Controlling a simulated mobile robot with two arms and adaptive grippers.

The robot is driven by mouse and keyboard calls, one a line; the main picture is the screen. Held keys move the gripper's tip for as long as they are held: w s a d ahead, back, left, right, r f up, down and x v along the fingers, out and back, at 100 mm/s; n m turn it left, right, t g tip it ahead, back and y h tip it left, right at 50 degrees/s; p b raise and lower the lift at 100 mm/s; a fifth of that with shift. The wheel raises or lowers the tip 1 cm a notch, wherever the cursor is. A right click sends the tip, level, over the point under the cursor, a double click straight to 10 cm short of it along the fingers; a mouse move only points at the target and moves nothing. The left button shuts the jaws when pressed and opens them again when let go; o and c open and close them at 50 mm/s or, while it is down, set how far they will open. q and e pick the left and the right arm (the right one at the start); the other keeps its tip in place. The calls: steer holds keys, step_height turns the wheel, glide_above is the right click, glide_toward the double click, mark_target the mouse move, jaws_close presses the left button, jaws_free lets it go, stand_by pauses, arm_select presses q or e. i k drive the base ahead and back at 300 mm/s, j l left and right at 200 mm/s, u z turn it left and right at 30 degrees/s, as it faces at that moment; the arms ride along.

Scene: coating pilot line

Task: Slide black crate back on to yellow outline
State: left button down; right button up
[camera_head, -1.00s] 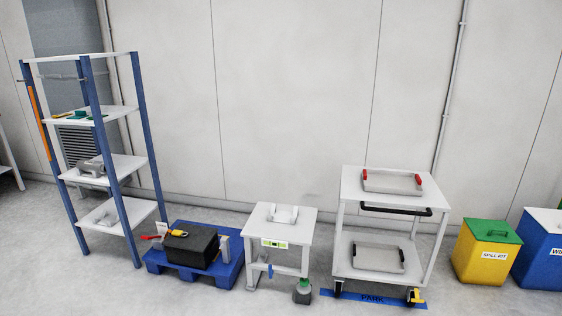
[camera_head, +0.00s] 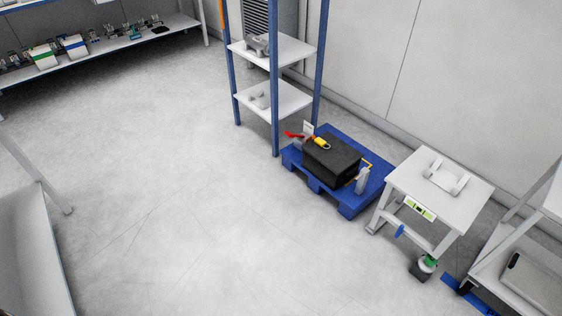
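The black crate (camera_head: 331,160) sits on a blue pallet (camera_head: 346,205) between the shelf rack and a small white table. A yellow and dark item (camera_head: 321,143) lies on top of it. A red item (camera_head: 293,135) shows at its far left corner, and a grey upright piece (camera_head: 361,181) stands at its right end. A thin yellow line (camera_head: 367,164) shows at the right end of the crate; I cannot tell whether it is the outline or part of another thing. Neither of my grippers is in view.
The blue-and-white shelf rack (camera_head: 275,98) stands left of the pallet. The white table (camera_head: 440,186) stands close on its right, with a grey and green bottle (camera_head: 425,266) by its leg. A long bench (camera_head: 100,59) is at the back left. The floor before the pallet is clear.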

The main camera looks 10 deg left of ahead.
mark_target(335, 167)
steer(key=i+j+u, duration=0.1)
steer(key=i, duration=0.4)
steer(key=i+j+u, duration=0.1)
steer(key=i+j, duration=0.2)
steer(key=i, duration=0.2)
